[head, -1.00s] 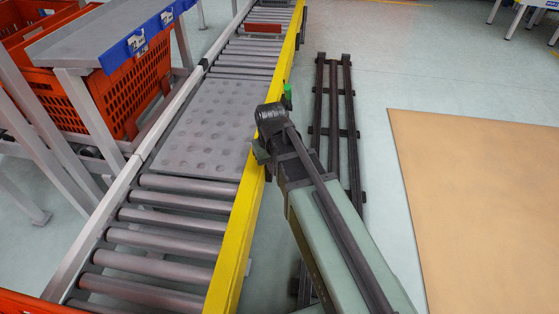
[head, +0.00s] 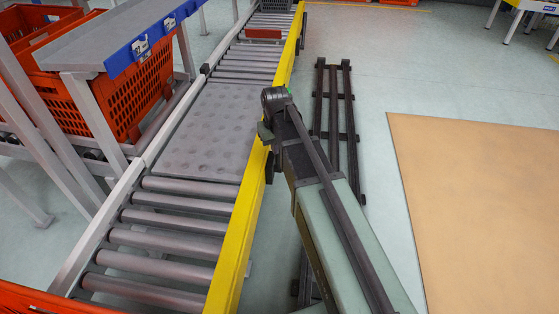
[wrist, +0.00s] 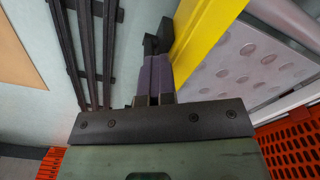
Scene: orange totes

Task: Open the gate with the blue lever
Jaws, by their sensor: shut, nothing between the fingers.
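My gripper (wrist: 156,62) is shut and empty in the wrist view, its dark purple-grey fingers together beside the outer side of the yellow rail (wrist: 204,32). A black bracket-like part (wrist: 160,38) shows just past the fingertips; I cannot tell whether they touch it. In the head view my arm's black wrist is beside the yellow rail (head: 258,187), and the fingers are not clear there. A red block (head: 264,34) lies across the far end of the conveyor; I cannot tell whether it is the gate. No blue lever can be made out for certain.
The roller conveyor (head: 165,239) has a grey dimpled plate (head: 208,130). Orange totes (head: 110,105) and a blue-edged shelf (head: 105,32) stand left. A dark floor rack (head: 335,120) lies right of the rail. A tan mat (head: 480,190) and open floor are farther right.

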